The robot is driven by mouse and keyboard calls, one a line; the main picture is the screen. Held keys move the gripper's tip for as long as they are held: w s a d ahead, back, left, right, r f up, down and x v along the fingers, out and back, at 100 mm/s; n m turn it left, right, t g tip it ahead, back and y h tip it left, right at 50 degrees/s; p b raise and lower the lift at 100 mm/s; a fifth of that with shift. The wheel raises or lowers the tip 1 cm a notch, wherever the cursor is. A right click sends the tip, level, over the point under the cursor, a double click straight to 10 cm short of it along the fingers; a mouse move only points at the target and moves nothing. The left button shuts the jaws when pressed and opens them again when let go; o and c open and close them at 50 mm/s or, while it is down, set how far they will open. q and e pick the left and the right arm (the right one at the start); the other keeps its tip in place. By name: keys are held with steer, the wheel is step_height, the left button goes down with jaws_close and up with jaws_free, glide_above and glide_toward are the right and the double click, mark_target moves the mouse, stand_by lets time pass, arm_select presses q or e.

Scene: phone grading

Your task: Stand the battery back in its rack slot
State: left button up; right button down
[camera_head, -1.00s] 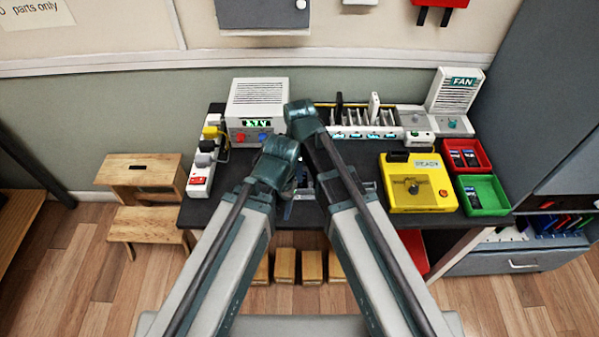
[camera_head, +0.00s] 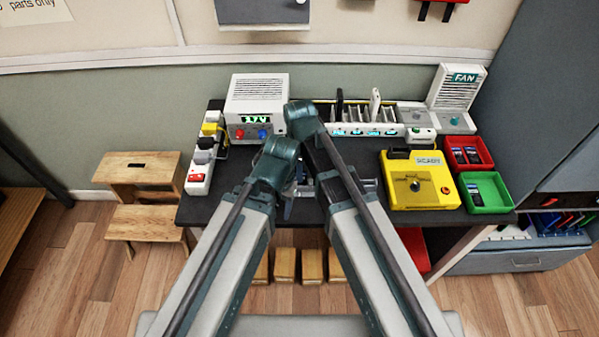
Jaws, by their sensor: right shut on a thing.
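The rack (camera_head: 352,130) is a pale slotted unit with dividers and lit teal fronts at the back of the dark table (camera_head: 345,210). A black slab (camera_head: 339,104) and a white slab (camera_head: 375,101) stand upright in it, with open slots between them. My right gripper (camera_head: 304,186) is mostly hidden between my two arms, low over the table's front half and in front of the rack. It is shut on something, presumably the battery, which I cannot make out. My left arm ends just left of it; its jaws are hidden.
A white power supply (camera_head: 257,98) and a power strip (camera_head: 203,165) stand at the left. A yellow tester (camera_head: 419,181), red tray (camera_head: 468,153), green tray (camera_head: 487,193) and fan unit (camera_head: 457,90) fill the right. Bare table lies between the rack and tester.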

steer(key=shift+f, duration=0.2)
steer(key=c, duration=0.9)
jaws_free()
steer(key=shift+r, duration=0.1)
step_height(320, 180, up, 14)
steer(key=p, duration=1.3)
steer(key=shift+f, duration=0.2)
